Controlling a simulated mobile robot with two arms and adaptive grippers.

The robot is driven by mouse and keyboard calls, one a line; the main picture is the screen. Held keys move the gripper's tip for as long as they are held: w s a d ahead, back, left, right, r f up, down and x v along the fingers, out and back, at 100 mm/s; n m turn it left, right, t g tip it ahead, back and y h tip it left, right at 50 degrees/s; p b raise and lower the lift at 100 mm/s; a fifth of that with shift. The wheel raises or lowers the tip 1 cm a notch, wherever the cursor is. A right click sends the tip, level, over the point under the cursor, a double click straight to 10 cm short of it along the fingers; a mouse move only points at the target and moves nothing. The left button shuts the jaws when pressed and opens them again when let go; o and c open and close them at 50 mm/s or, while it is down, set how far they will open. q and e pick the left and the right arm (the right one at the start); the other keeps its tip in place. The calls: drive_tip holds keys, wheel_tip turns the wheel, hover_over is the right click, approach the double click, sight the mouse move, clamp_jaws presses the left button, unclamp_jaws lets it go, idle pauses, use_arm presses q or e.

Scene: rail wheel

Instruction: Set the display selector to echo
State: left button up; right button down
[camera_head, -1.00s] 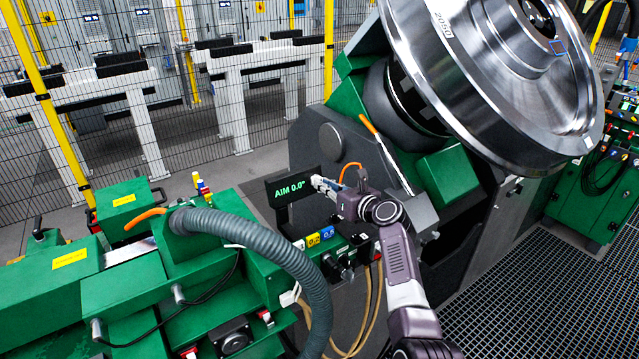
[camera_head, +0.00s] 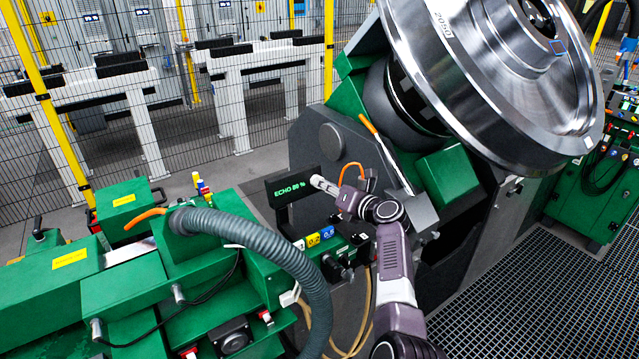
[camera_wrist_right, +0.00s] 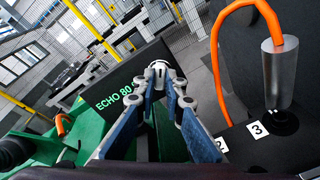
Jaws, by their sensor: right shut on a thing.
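The dark display panel (camera_head: 282,191) stands on the green machine and shows green text reading ECHO with a number, about 80. The same display (camera_wrist_right: 116,94) fills the middle left of the right wrist view. My right gripper (camera_head: 322,184) is at the panel's right edge. In the right wrist view its blue-padded fingers (camera_wrist_right: 160,88) come together on a small grey knob with a dark mark, the display selector (camera_wrist_right: 158,70). The fingers hide most of the knob's sides. My left gripper is not in view.
A grey cylinder with an orange cable (camera_wrist_right: 280,72) stands right of the fingers, by labels 2 and 3. A large steel wheel (camera_head: 500,75) leans above right. A grey hose (camera_head: 265,240) arches over the green machine (camera_head: 140,290). Mesh fencing stands behind.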

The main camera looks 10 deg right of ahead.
drive_tip(key=m, duration=0.4)
drive_tip(key=c, duration=2.5)
unclamp_jaws()
drive_tip(key=shift+m, duration=0.5)
drive_tip(key=o, duration=0.6)
